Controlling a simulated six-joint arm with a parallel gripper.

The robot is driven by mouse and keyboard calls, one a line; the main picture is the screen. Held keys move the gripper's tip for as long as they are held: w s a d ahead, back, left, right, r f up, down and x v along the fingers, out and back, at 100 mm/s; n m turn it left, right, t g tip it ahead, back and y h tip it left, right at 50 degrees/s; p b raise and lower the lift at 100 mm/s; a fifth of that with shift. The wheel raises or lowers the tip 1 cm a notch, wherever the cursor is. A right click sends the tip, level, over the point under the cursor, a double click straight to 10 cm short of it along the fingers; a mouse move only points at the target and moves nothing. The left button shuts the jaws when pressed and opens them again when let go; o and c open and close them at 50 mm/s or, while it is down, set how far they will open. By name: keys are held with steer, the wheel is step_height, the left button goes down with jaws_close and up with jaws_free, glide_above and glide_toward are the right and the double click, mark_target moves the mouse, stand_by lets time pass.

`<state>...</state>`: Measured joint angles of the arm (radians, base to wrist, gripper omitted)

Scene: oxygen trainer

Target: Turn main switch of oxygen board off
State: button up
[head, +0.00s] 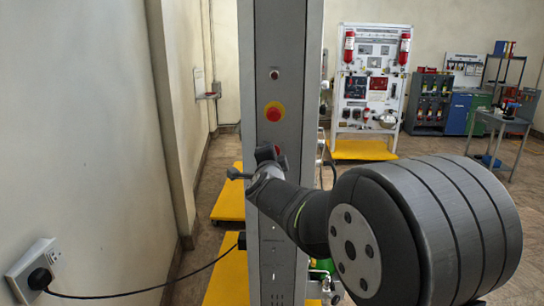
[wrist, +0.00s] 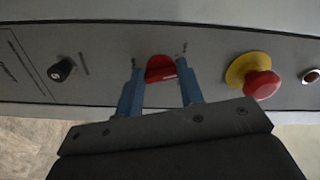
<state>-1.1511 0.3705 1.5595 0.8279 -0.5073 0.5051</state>
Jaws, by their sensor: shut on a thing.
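The oxygen board is a tall grey panel (head: 272,40) in the head view, and its face (wrist: 215,55) fills the upper part of the wrist view. The red main switch (wrist: 160,68) sits between the two blue fingers of my gripper (wrist: 160,82), which are shut on it. Its lower part is dark and its exact angle is hard to read. In the head view my gripper (head: 268,160) is at the panel front, below the emergency stop, and only a bit of the red switch (head: 278,149) shows beside it.
A red emergency stop on a yellow ring (wrist: 258,77) is close right of my fingers in the wrist view. Beyond it is a small round button (wrist: 311,76). A black knob (wrist: 62,69) is to the left. A wall socket with a black cable (head: 38,272) is at lower left.

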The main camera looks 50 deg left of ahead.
steer(key=n, duration=0.5)
steer(key=shift+f, duration=0.15)
steer(key=shift+n, duration=0.4)
steer(key=o, duration=1)
steer(key=shift+d, duration=0.15)
steer(key=v, duration=1.7)
steer(key=shift+s+d, duration=0.1)
steer(key=shift+s, duration=0.05)
